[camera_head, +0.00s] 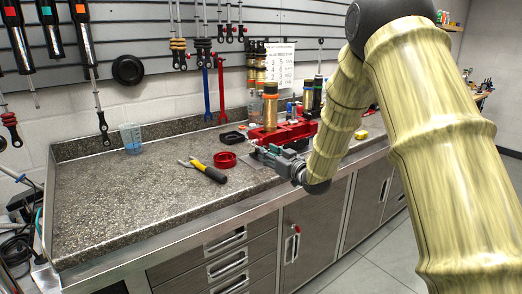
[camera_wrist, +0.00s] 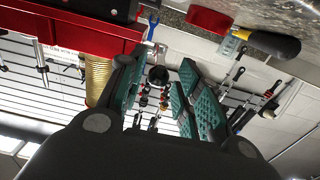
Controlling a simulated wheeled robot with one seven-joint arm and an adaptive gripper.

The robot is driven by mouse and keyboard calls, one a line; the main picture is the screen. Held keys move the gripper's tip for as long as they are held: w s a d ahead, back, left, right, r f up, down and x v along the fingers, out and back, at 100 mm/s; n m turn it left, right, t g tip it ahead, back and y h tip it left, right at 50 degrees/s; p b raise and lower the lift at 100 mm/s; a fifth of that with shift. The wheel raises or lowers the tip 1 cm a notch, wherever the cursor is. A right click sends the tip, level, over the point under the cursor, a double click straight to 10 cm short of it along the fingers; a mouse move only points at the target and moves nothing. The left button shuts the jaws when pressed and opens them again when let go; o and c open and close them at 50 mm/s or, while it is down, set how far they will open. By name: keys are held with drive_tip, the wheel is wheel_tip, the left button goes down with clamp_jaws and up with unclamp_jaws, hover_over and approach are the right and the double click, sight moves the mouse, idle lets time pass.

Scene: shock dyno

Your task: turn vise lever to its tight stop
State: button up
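My gripper (camera_head: 268,154) is low over the front edge of the bench, beside a red fixture (camera_head: 290,132). In the wrist view my gripper (camera_wrist: 158,92) has its teal-padded fingers apart, with nothing visible between them. The red fixture (camera_wrist: 70,32) fills the upper left there, with a gold cylinder (camera_wrist: 98,78) next to it. In the head view a gold cylinder (camera_head: 270,105) stands upright by the fixture. I cannot make out the vise lever for sure. A small red knob (camera_head: 297,229) shows below the bench edge, but I cannot tell what it belongs to.
A black tray (camera_head: 232,137) and a clear beaker (camera_head: 132,138) stand farther back. The left part of the bench top (camera_head: 110,205) is clear.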

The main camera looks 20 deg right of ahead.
sight(257, 146)
drive_tip(key=shift+x, duration=2.25)
drive_tip(key=shift+c, duration=0.4)
clamp_jaws()
